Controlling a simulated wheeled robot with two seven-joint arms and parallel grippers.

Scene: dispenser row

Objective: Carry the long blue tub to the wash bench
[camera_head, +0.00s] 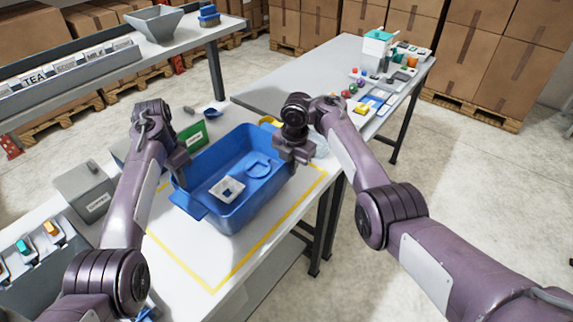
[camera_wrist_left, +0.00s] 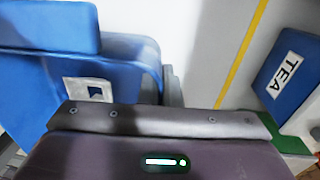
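The long blue tub (camera_head: 222,158) stands over the near table, partly inside a yellow tape outline. In the left wrist view the tub (camera_wrist_left: 45,85) fills the left side, beside my gripper body. I cannot tell whether the tub touches the table.
A grey table (camera_head: 300,75) with small coloured items and a white-and-green box (camera_head: 377,45) adjoins at the back right. A TEA-labelled blue box (camera_wrist_left: 285,72) shows in the wrist view. Open floor lies right.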

